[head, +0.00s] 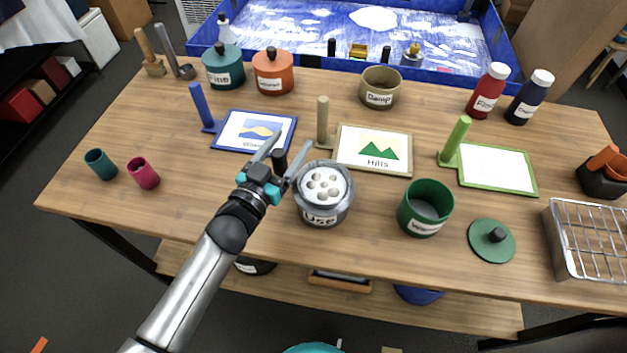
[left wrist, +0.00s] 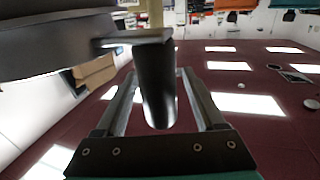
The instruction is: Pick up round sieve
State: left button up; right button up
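The round sieve (head: 324,187), a grey round vessel with a pale, holed disc inside, sits on or in a grey container labelled "Use" near the table's middle; I cannot tell where one ends and the other begins. Its upright black handle (head: 279,162) stands on the left side. My left gripper (head: 281,150) is open, with one finger on each side of the handle. In the left wrist view the dark handle (left wrist: 156,85) lies between the spread fingers, with a gap visible on the right. A flat tab joins it to the dark round body (left wrist: 50,50). My right gripper is not in view.
Close behind stand the Hills frame (head: 374,148) and a blue-framed picture (head: 254,131), both with upright handles. A green pot (head: 425,207) and green lid (head: 491,241) are to the right. A wire rack (head: 590,238) is at the right edge. Bare table lies in front.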

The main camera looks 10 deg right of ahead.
pick_arm(q)
grip_shut()
dwell(0.3)
dwell(1.0)
